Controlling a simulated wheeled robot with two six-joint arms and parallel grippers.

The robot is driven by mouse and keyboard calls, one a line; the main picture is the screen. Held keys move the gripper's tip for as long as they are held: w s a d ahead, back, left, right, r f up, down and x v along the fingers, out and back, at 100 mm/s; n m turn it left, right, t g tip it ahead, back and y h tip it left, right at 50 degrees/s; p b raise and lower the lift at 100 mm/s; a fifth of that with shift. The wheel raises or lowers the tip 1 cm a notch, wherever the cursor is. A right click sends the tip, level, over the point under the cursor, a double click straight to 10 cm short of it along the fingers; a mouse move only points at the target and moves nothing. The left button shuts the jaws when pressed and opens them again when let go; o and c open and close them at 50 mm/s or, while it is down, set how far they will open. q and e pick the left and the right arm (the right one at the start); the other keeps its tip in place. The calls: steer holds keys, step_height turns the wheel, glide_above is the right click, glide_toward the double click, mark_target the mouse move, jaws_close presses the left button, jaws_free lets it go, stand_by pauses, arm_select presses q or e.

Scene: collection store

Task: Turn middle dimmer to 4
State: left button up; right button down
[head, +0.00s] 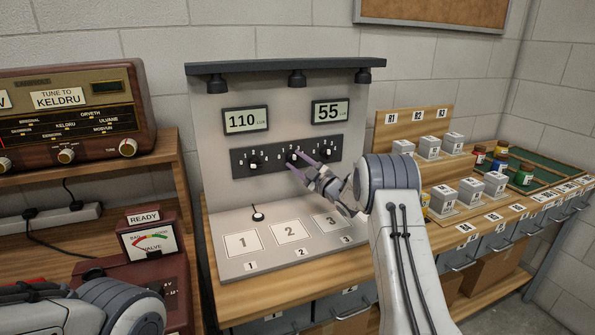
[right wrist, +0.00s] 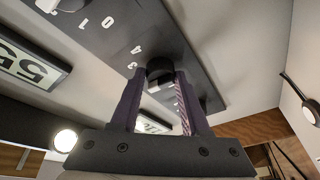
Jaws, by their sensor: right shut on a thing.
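The dimmer panel (head: 240,167) is a dark strip with three black knobs on the front of a grey light stand. My right gripper (head: 294,165) reaches up to the middle dimmer (head: 292,156) and is shut on it. In the right wrist view, the purple fingers (right wrist: 158,92) stand on either side of the black middle dimmer knob (right wrist: 159,70). White scale digits show beside it; its pointer is hidden, so I cannot tell its setting. The left dimmer (head: 254,162) and right dimmer (head: 326,154) stand apart from the gripper. My left gripper is out of view.
Lux displays above the panel read 110 (head: 245,120) and 55 (head: 328,112). Three lamps hang from the dark top bar (head: 285,66). Numbered pads (head: 290,232) lie empty below. A radio (head: 75,125) stands left; white boxes (head: 453,142) and small jars (head: 500,157) stand right.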

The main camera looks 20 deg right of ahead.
steer(key=m+b, duration=0.1)
steer(key=m, duration=0.1)
steer(key=f+m+t+h+b, duration=0.1)
steer(key=m+b, duration=0.1)
steer(key=shift+m, duration=0.3)
steer(key=m+b, duration=0.1)
steer(key=m, duration=0.1)
steer(key=m+t+h+b, duration=0.1)
steer(key=m, duration=0.1)
steer(key=shift+a+m+h, duration=0.15)
steer(key=shift+m+h, duration=0.15)
steer(key=shift+a+r+m+t+h+b, duration=0.15)
steer(key=shift+m+h+b, duration=0.6)
steer(key=shift+m, duration=0.9)
steer(key=shift+a+f+m+t+h+b, duration=0.1)
steer(key=shift+m+h+b, duration=0.65)
steer(key=shift+m, duration=0.95)
steer(key=shift+a+r+m+t+h+b, duration=0.15)
steer(key=shift+m+h+b, duration=0.6)
steer(key=shift+m, duration=0.9)
steer(key=shift+d+f+h, duration=0.1)
steer(key=shift+h, duration=0.15)
steer(key=shift+c, duration=2)
jaws_free()
steer(key=shift+s, duration=0.1)
